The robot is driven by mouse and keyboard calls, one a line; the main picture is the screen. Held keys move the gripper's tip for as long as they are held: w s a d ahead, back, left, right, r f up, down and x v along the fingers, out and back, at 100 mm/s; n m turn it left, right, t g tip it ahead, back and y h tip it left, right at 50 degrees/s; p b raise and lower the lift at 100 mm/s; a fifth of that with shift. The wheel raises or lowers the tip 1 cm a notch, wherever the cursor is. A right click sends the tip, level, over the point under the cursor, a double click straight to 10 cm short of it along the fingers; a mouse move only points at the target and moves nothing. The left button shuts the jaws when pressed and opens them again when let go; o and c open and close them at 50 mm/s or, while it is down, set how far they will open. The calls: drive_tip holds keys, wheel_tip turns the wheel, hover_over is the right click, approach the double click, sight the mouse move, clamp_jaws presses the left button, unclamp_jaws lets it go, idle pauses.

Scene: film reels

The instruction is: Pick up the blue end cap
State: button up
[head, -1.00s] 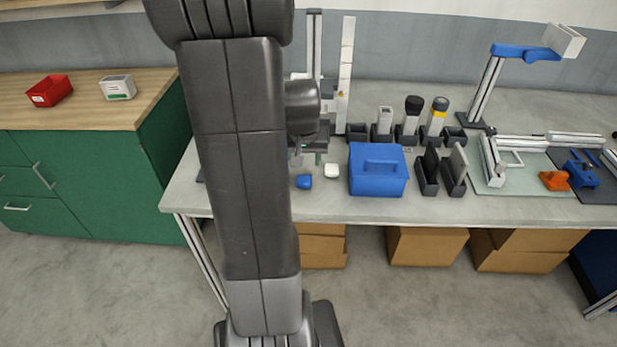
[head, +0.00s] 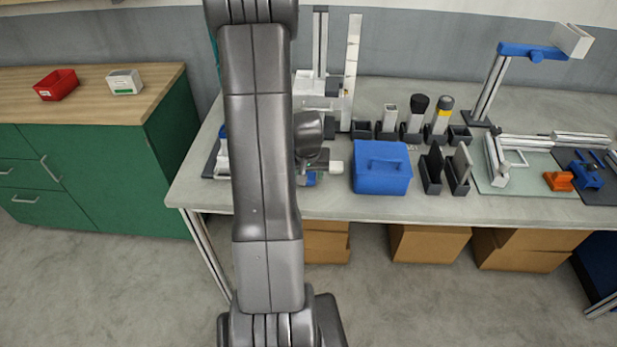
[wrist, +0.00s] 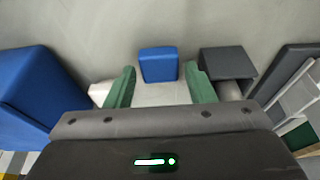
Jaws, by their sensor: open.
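The blue end cap (wrist: 158,65) is a small blue block on the grey bench. In the wrist view it lies straight ahead, centred between the two green fingertips and slightly beyond them. My gripper (wrist: 160,87) is open, one finger to each side, with a gap between the fingers and the cap. In the head view only a small blue part of the cap (head: 310,180) shows below my wrist; my arm and wrist hide most of it and of the gripper.
A blue box (head: 382,172) stands to the right of the cap, at the left in the wrist view. A small white block (head: 334,168) lies between them. A dark block (wrist: 228,64) is close to the finger on the right in the wrist view.

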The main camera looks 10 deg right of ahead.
drive_tip(key=shift+w+f, duration=0.15)
drive_tip(key=shift+f, duration=0.3)
drive_tip(key=shift+c, duration=0.4)
drive_tip(key=c, duration=0.6)
drive_tip(key=shift+r, duration=0.1)
drive_tip(key=shift+c, duration=0.2)
